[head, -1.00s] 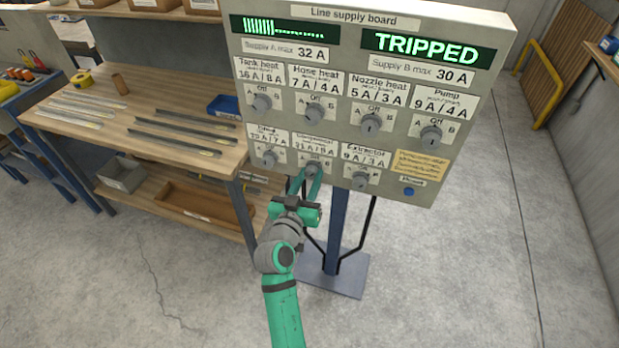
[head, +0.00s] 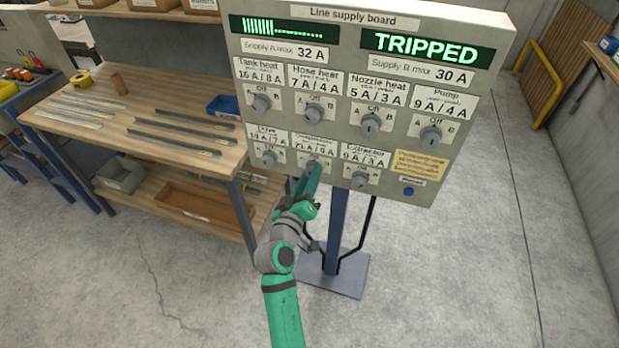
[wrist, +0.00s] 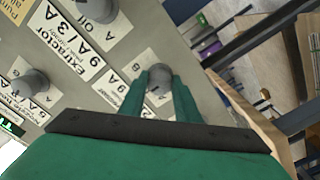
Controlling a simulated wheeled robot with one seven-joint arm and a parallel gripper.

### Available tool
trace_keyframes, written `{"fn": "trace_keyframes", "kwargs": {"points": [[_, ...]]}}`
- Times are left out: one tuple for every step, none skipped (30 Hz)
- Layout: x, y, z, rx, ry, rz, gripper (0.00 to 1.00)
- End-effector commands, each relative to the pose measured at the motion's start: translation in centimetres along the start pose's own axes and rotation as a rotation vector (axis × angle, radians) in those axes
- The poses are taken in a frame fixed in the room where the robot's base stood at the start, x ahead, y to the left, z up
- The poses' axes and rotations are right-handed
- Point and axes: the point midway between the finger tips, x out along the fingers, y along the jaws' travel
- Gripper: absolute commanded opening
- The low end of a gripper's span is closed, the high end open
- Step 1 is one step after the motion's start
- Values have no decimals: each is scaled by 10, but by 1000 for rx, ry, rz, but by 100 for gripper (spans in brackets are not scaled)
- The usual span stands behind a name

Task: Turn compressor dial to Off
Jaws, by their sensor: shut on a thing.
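The line supply board (head: 480,60) fills the upper middle of the head view, with several grey dials on it. The compressor dial (head: 313,164) is the middle one of the bottom row, mostly hidden by my fingers. My gripper (head: 316,170) is shut on it, coming from below, with its fingers seen nearly edge-on. In the wrist view the compressor dial (wrist: 157,81) sits between the two green fingertips (wrist: 160,88). The dial's exact pointing is hidden. The right display (head: 428,49) reads TRIPPED.
The extractor dial (head: 360,179) is close on the right and the drive dial (head: 269,158) close on the left. A blue post (head: 336,235) holds the board up. A wooden workbench (head: 110,85) with dark strips stands at the left. The floor at right is clear.

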Motion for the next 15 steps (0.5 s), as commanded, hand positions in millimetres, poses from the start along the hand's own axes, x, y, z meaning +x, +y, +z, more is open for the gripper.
{"fn": "trace_keyframes", "kwargs": {"points": [[0, 0, 1, -6, -3, -1, 7], [0, 0, 1, -9, -3, -1, 7], [0, 0, 1, -11, -3, -1, 7], [0, 0, 1, -12, -3, -1, 7], [0, 0, 1, -13, -3, -1, 7], [0, 0, 1, -14, -3, -1, 7], [0, 0, 1, -14, -3, -1, 7], [0, -1, 1, -14, -3, -1, 7], [0, 0, 1, -14, -3, -1, 7], [0, -1, 1, -14, -3, -1, 7], [0, -1, 2, -14, -3, -1, 7], [0, -1, 2, -14, -3, -1, 7], [0, -1, 2, -13, -3, -1, 7], [0, 0, 2, -13, -3, -1, 7], [0, -1, 2, -13, -3, -1, 39]]}}
